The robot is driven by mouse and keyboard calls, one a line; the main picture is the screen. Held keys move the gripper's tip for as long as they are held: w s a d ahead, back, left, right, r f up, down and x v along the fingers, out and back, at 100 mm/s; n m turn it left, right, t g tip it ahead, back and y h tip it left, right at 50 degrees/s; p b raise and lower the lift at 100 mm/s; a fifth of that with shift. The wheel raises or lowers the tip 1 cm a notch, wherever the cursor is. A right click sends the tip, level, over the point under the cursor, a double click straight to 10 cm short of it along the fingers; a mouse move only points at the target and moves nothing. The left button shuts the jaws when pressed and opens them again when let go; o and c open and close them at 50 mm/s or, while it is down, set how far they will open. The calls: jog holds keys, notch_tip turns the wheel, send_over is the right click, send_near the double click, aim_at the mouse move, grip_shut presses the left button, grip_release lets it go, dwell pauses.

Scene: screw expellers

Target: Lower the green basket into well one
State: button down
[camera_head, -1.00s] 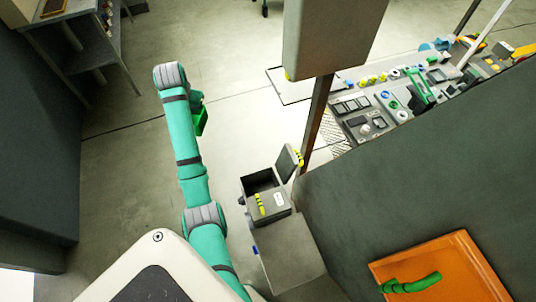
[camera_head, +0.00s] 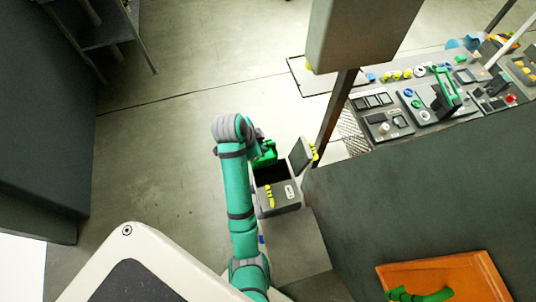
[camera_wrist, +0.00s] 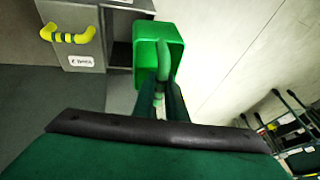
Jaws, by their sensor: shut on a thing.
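My gripper (camera_wrist: 160,92) is shut on the upright handle of the green basket (camera_wrist: 175,31) in the wrist view. The basket is an open-topped green box hanging beyond the fingers. In the head view the green basket (camera_head: 266,154) shows beside my wrist, largely hidden by the arm, by the far edge of a grey box's dark opening (camera_head: 271,173). I take this opening for well one; no number is readable. Its hinged lid (camera_head: 301,154) stands open on the right. The basket appears above or beside the opening; its height over it cannot be told.
A post (camera_head: 335,105) under a large grey housing (camera_head: 360,35) stands behind the lid. A control panel (camera_head: 425,105) lies at right. Open floor (camera_head: 165,160) lies left of my arm.

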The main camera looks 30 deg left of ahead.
jog(key=m, duration=0.1)
send_over(272, 164)
jog(key=f, duration=0.1)
jog(key=shift+s+d+f, duration=0.25)
jog(key=shift+f, duration=0.45)
jog(key=shift+s+d+f, duration=0.2)
jog(key=shift+f, duration=0.5)
jog(key=shift+s+a+f, duration=0.1)
jog(key=shift+a+f, duration=0.1)
jog(key=shift+f, duration=1.55)
notch_tip(272, 164, down, 8)
jog(key=shift+s+f, duration=0.1)
jog(key=shift+f, duration=0.4)
